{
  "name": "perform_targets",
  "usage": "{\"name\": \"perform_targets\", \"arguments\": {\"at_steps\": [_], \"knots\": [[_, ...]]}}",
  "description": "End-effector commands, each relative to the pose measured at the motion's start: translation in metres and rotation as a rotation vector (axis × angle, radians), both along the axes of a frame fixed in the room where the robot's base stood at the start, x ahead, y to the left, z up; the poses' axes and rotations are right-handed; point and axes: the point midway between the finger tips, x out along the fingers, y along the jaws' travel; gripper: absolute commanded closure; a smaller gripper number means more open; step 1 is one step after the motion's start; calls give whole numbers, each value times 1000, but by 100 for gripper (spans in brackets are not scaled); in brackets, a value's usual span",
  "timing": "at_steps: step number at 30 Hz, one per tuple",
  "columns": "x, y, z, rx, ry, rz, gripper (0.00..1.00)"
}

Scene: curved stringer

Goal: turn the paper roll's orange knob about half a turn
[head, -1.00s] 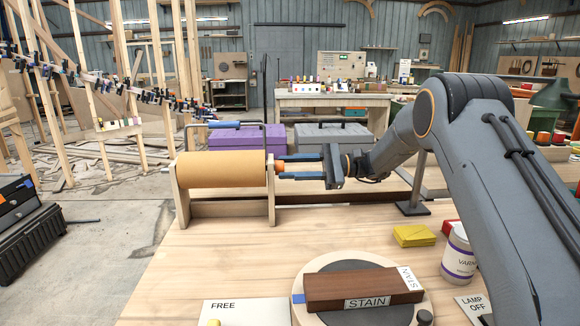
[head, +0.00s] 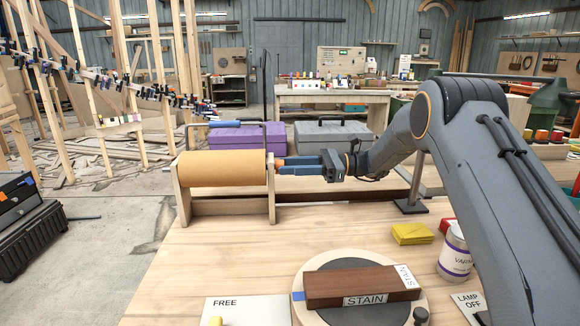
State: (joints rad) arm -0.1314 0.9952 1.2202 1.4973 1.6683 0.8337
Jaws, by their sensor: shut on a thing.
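The paper roll (head: 222,169) is a fat tan cylinder lying level in a pale wooden stand (head: 181,203) on the bench. Its orange knob (head: 280,162) sticks out at the right end of the stand, and only a little of it shows. My gripper (head: 285,166) reaches in from the right, level with the knob. Its blue fingers are shut on the knob, which they partly hide.
A dark wooden block marked STAIN (head: 350,286) lies on a round turntable (head: 330,318) in front. A yellow pad (head: 413,233) and a varnish can (head: 455,254) stand at right. A FREE card (head: 247,309) lies at front. Bench space before the roll is clear.

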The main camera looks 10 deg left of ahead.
Motion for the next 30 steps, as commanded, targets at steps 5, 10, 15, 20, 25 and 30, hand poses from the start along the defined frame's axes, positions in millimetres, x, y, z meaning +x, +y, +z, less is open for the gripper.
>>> {"name": "perform_targets", "arguments": {"at_steps": [5,10,15,20,25,30], "knots": [[1,-1,-1,-2,6,-2,90],[1,0,-1,-2,6,-2,90],[0,-1,-1,-2,6,-1,51],[0,0,-1,-1,5,-1,49],[1,-2,0,-1,5,-1,49],[6,-19,-1,-2,5,-3,49]]}}
